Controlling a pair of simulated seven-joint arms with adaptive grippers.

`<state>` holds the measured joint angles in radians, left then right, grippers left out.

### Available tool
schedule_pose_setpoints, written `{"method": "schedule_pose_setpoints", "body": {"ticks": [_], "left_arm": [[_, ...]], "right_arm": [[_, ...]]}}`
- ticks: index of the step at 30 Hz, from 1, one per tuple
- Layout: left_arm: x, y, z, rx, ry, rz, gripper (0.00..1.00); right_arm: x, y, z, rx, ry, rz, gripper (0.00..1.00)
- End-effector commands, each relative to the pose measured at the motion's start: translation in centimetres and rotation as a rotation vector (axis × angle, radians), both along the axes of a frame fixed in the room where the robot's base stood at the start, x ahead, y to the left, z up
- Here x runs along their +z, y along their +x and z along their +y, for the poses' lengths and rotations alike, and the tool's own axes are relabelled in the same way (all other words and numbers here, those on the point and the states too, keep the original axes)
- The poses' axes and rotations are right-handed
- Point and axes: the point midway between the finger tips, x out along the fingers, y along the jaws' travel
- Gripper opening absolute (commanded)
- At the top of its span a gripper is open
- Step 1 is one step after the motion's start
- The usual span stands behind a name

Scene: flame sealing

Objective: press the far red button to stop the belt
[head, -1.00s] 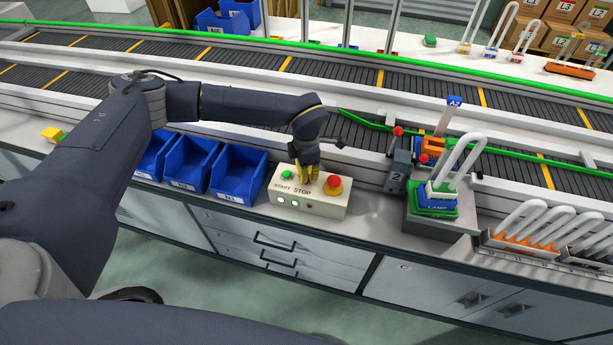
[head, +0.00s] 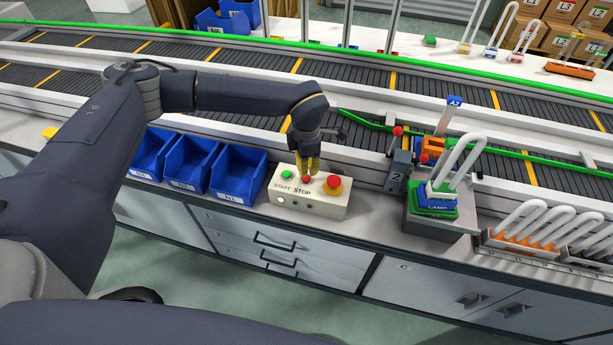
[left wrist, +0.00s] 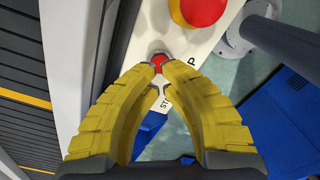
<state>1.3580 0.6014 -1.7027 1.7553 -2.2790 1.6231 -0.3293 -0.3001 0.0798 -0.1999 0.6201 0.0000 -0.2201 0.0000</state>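The cream control box (head: 300,203) carries a green START button (head: 287,173), a small red STOP button (head: 307,180) and a larger red mushroom button (head: 333,182) on a yellow base. My left gripper (head: 310,171) points down just above the small red button. In the left wrist view the yellow fingertips (left wrist: 160,70) converge with the small red button (left wrist: 158,60) just beyond them. The fingers look shut and hold nothing. I cannot tell whether they touch the button. The mushroom button (left wrist: 200,8) shows at the top edge. My right gripper is out of view.
The dark belt (head: 350,102) runs behind the box, with a green rail along it. Blue bins (head: 238,173) stand left of the box. A grey station marked 2 (head: 397,172) and a lamp holder (head: 430,208) stand to its right.

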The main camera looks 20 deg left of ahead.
Motion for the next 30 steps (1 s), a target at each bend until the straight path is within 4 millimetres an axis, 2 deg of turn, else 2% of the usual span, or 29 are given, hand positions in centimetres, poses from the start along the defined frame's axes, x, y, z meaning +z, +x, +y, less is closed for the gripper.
{"method": "schedule_pose_setpoints", "body": {"ticks": [15, 30], "left_arm": [[4.0, 0.0, 0.0, 0.0, 0.0, -0.001, 0.0], [4.4, 0.0, 0.0, 0.0, 0.0, 0.0, 0.0]], "right_arm": [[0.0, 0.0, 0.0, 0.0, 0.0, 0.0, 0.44], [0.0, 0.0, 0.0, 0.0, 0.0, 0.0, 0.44]]}}
